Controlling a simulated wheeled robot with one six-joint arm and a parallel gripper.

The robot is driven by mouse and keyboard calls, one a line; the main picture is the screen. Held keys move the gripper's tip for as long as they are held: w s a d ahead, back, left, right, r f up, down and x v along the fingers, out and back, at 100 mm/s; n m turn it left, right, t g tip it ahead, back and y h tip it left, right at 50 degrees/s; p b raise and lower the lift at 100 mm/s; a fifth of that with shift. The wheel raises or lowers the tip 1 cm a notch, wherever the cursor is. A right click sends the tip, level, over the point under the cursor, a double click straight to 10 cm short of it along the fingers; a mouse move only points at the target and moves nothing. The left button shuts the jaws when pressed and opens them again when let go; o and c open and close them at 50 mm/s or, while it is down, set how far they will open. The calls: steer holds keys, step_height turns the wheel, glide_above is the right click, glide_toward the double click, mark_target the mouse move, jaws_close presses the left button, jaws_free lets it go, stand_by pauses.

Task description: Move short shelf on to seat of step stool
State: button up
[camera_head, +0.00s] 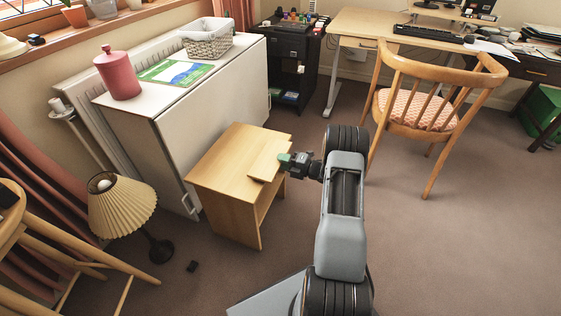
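A light wood step stool (225,165) stands upright on the carpet left of centre, with a flat top and an open side facing right. A small flat light wood board, which looks like the short shelf (265,163), is at the right part of the stool's top and reaches past its right edge. I cannot tell whether it rests on the top or hovers just above it. My gripper (285,159) is at the board's right edge, coming from the right, and appears shut on it. The fingertips are small and partly hidden.
A white cabinet (210,105) stands just behind the stool, bearing a pink canister (118,74) and a basket (207,42). A wooden chair (430,100) is at right. Carpet at lower right is clear.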

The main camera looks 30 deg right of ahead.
steer(key=shift+v, duration=2.35)
steer(key=o, duration=0.5)
steer(key=shift+o, duration=0.2)
steer(key=shift+b+v, duration=0.55)
steer(key=shift+v, duration=2)
steer(key=shift+r, duration=0.1)
